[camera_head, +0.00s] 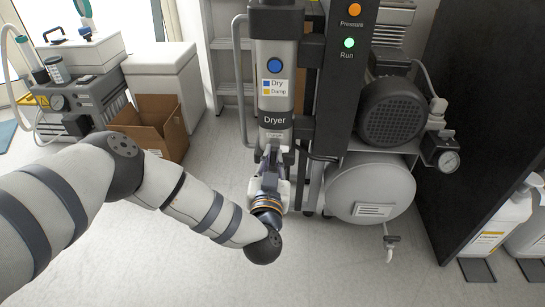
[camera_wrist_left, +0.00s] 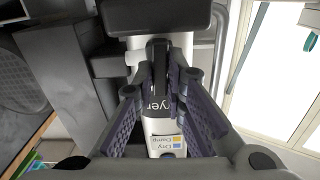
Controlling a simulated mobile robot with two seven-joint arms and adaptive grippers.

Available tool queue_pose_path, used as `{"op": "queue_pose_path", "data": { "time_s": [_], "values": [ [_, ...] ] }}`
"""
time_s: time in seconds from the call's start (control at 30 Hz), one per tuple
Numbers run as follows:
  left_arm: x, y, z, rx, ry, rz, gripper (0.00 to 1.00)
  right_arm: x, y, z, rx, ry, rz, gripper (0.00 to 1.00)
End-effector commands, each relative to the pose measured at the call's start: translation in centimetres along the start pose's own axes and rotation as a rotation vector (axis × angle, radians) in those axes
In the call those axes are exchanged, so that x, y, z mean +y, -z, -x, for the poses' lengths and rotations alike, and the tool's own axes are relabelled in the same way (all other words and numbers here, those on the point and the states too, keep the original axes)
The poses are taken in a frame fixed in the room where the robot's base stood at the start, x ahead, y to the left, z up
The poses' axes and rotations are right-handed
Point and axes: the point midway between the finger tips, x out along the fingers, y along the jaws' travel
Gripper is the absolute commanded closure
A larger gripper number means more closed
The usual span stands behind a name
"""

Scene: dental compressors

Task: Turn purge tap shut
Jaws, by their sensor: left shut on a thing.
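The dryer (camera_head: 274,90) is an upright grey and white column with a dark band lettered "Dryer". My left gripper (camera_head: 272,158) is at the dryer's lower end, coming up from below. In the left wrist view its two ridged fingers close in around a dark upright part, the purge tap (camera_wrist_left: 158,62), below the dryer. The dryer label (camera_wrist_left: 163,143) shows between and behind the fingers. My right gripper is in neither view.
A round tank (camera_head: 370,188) with a small drain tap (camera_head: 391,240) stands right of the dryer, under a dark motor (camera_head: 393,112). A black panel (camera_head: 487,130) closes the right side. An open cardboard box (camera_head: 150,125) stands left. The floor in front is clear.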

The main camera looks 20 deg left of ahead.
Motion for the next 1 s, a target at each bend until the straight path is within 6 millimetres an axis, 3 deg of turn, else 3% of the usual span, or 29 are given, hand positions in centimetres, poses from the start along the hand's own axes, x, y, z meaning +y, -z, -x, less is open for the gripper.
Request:
{"op": "queue_pose_path", "data": {
  "time_s": [0.5,1.0],
  "values": [
    [0.3,0.2,0.1,0.001,-0.004,-0.440,1.00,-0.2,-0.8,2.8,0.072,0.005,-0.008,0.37],
    [0.5,-0.3,0.1,-0.002,-0.003,-0.916,1.00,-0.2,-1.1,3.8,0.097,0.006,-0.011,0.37]
  ]
}}
